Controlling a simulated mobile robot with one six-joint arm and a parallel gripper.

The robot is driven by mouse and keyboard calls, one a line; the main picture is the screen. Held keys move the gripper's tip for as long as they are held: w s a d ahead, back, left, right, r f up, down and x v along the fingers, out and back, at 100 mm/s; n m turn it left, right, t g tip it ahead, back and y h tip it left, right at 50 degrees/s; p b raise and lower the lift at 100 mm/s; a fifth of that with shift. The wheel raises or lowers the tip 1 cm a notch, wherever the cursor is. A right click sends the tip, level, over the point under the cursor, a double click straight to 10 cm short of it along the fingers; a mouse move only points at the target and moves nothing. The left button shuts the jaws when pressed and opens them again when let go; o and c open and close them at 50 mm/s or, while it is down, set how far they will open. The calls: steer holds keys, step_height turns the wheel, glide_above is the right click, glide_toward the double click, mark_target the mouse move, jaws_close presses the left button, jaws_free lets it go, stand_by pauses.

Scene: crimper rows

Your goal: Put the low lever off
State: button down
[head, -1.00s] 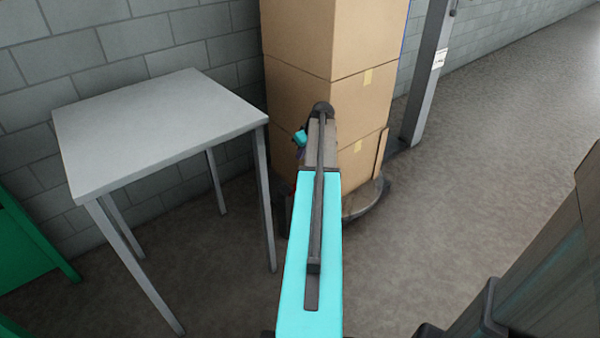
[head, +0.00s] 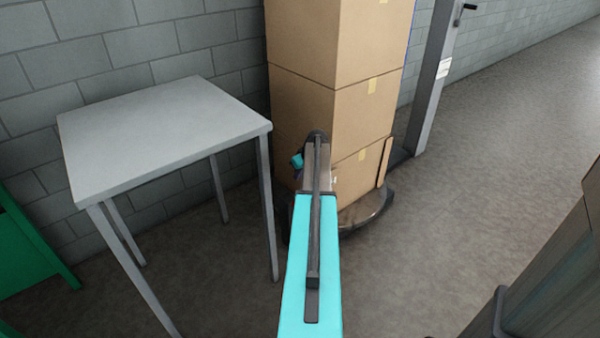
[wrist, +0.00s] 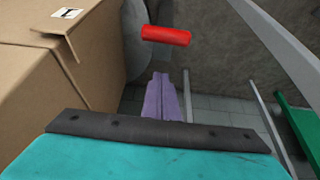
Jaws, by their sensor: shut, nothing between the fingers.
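A red cylindrical handle (wrist: 166,35) shows in the wrist view, lying nearly level beyond my fingertips; it looks like the lever's grip. What it is fixed to is not clear, and a grey rounded part is beside it on the left. My gripper (wrist: 167,78) has purple fingers, shut together and empty. They point towards the handle and appear apart from it. In the head view my arm hides the gripper and the lever.
A tall stack of cardboard boxes (head: 335,110) stands on a dark round base (head: 372,212), close to my arm. A grey table (head: 160,130) is at the left, with a green frame (head: 35,245) beyond it. Open floor (head: 470,170) lies to the right.

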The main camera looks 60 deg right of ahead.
steer(key=shift+s+a+f, duration=0.25)
steer(key=shift+s+f, duration=0.35)
steer(key=shift+s, duration=0.15)
steer(key=shift+s+a+f, duration=0.2)
steer(key=shift+s+f, duration=0.35)
steer(key=shift+s, duration=0.2)
